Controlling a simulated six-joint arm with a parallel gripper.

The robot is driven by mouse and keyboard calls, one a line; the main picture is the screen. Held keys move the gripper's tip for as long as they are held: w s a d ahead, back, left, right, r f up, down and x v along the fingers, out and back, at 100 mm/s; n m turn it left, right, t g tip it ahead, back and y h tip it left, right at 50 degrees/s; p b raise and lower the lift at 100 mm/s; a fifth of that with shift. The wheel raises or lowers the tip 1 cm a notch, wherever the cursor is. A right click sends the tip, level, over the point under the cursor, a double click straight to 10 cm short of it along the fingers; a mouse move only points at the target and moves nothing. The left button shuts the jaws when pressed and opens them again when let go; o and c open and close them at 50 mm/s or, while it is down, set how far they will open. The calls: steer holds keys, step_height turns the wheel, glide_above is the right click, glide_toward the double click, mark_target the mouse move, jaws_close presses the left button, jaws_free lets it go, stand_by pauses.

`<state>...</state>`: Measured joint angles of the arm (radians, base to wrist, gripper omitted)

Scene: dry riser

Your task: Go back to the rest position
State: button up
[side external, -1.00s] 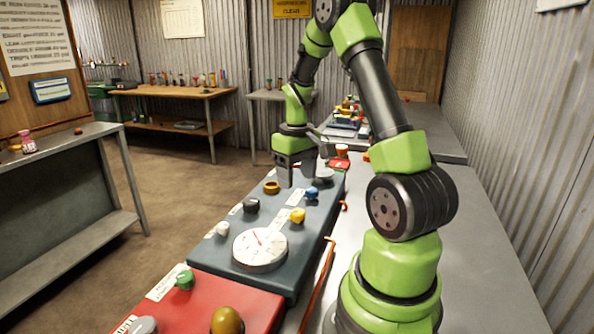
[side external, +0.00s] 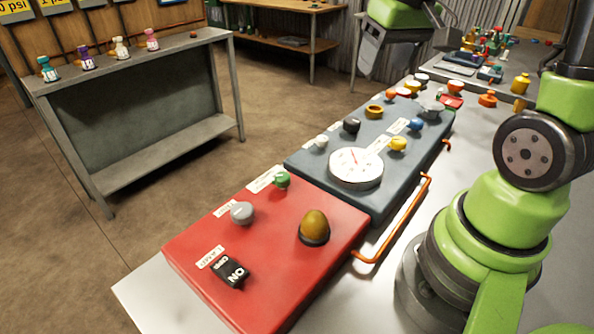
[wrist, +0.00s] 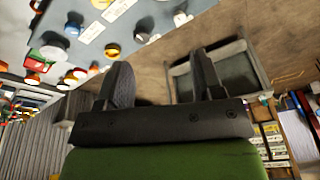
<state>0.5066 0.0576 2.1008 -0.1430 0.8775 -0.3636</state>
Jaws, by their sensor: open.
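My gripper (side external: 372,60) is at the top of the side view, raised in the air beyond the far end of the blue-grey panel and clear of it. It also shows in the wrist view (wrist: 163,76), where its two dark fingers stand apart with nothing between them. The arm's upper links are partly cut off by the top and right edges of the side view.
The blue-grey panel (side external: 315,163) has a white dial (side external: 356,168) and several knobs. An orange handle (side external: 398,222) sticks out. A grey bench (side external: 160,151) stands left, across open floor.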

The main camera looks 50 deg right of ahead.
steer(key=s+a+r+t+y, duration=0.1)
steer(key=s+a+r, duration=0.1)
steer(key=s+a, duration=0.1)
steer(key=s+a+r+t, duration=0.2)
steer(key=s+a, duration=0.1)
steer(key=a, duration=0.3)
steer(key=s+a+r+n+t+y, duration=0.1)
steer(key=s+a, duration=0.2)
steer(key=a, duration=0.2)
steer(key=shift+a+r+y, duration=0.25)
steer(key=shift+r+y, duration=0.05)
steer(key=shift+r, duration=0.1)
steer(key=shift+c, duration=0.3)
stand_by(0.5)
